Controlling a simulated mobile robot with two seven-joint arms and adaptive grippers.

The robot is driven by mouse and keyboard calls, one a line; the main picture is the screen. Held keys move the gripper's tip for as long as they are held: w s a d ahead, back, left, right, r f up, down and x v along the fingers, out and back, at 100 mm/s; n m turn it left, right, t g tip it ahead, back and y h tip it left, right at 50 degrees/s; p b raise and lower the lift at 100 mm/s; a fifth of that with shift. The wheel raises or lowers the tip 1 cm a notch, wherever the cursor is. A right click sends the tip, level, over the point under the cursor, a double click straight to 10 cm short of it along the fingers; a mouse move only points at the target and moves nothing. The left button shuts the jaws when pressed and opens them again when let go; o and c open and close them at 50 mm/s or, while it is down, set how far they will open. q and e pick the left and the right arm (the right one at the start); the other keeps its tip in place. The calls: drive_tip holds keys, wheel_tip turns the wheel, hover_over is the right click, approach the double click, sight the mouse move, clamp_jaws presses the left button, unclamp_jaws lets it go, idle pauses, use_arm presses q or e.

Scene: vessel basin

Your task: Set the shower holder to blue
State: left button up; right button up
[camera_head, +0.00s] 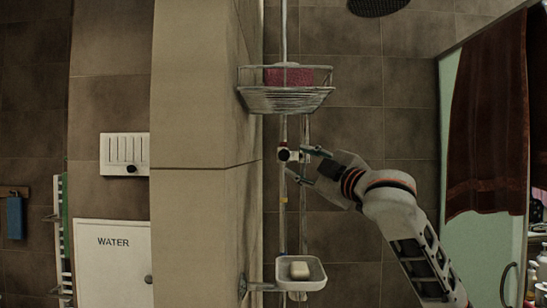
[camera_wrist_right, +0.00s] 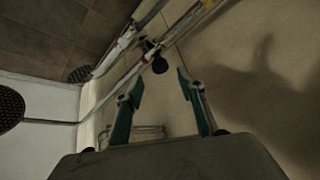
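The shower holder (camera_head: 285,154) is a small light fitting with a dark round knob on the thin vertical rail (camera_head: 283,225), below the wire basket. In the right wrist view, the right gripper (camera_wrist_right: 160,82) is open and empty, and the holder's dark knob (camera_wrist_right: 160,66) shows between and beyond the fingertips. I cannot tell whether a finger touches it. My left gripper is not in view.
A wire basket (camera_head: 262,98) with a pink item hangs above the holder. A soap dish (camera_head: 316,274) with soap is below. A tiled wall corner (camera_head: 200,150) stands close on the left. A dark curtain (camera_head: 490,120) hangs at the right.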

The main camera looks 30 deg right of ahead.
sight(286, 156)
drive_tip(key=shift+x, duration=0.95)
drive_tip(key=p+x, duration=0.1)
drive_tip(key=x, duration=0.4)
drive_tip(key=shift+w+r+p, duration=0.15)
drive_tip(key=shift+w+p, duration=0.05)
drive_tip(key=shift+p, duration=0.15)
drive_tip(key=shift+w, duration=0.2)
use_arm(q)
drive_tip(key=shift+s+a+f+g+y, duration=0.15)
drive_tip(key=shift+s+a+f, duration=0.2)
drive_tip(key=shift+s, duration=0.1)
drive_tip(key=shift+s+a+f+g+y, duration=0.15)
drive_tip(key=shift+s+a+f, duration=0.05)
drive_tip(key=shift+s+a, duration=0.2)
use_arm(e)
drive_tip(key=shift+w+r, duration=0.1)
drive_tip(key=shift+w, duration=0.05)
drive_tip(key=shift+c, duration=0.3)
clamp_jaws()
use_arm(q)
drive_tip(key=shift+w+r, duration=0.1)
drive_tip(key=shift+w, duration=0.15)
